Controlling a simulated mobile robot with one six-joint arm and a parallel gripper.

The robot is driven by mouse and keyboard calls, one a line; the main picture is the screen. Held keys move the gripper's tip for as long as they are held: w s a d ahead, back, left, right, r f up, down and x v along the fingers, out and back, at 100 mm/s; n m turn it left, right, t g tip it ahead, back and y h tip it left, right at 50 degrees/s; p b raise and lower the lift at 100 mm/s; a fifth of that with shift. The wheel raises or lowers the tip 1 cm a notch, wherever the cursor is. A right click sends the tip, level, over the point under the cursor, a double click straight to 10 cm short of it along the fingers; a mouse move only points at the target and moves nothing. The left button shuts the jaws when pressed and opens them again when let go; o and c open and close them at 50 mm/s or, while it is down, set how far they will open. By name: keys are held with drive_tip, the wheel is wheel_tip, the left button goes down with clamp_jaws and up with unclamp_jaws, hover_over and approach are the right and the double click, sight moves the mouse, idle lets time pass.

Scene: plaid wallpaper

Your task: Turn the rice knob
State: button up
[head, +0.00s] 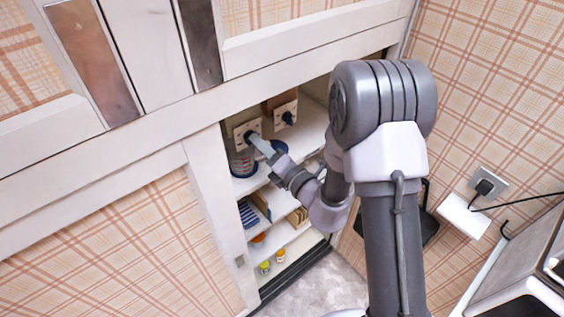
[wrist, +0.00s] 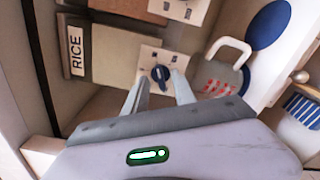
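The rice knob (wrist: 161,73) is a dark blue dial on a cream plate (wrist: 150,56) with small markings. In the wrist view it is beside a brown box with a "RICE" label (wrist: 76,50). My gripper (wrist: 159,82) is open, with one fingertip on each side of the knob. I cannot tell whether the fingers touch it. In the head view my gripper (head: 257,141) reaches into the cupboard at the near knob plate (head: 241,131), partly covering the knob.
A second plate with a dark knob (head: 287,117) sits farther right in the cupboard. A white-handled measuring jug (wrist: 222,78) and a blue round item (wrist: 268,25) are close beside my gripper. Shelves below hold jars (head: 265,267). The cupboard's left post (head: 212,200) bounds the opening.

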drive_tip(key=p+v, duration=0.7)
drive_tip(key=v, duration=0.8)
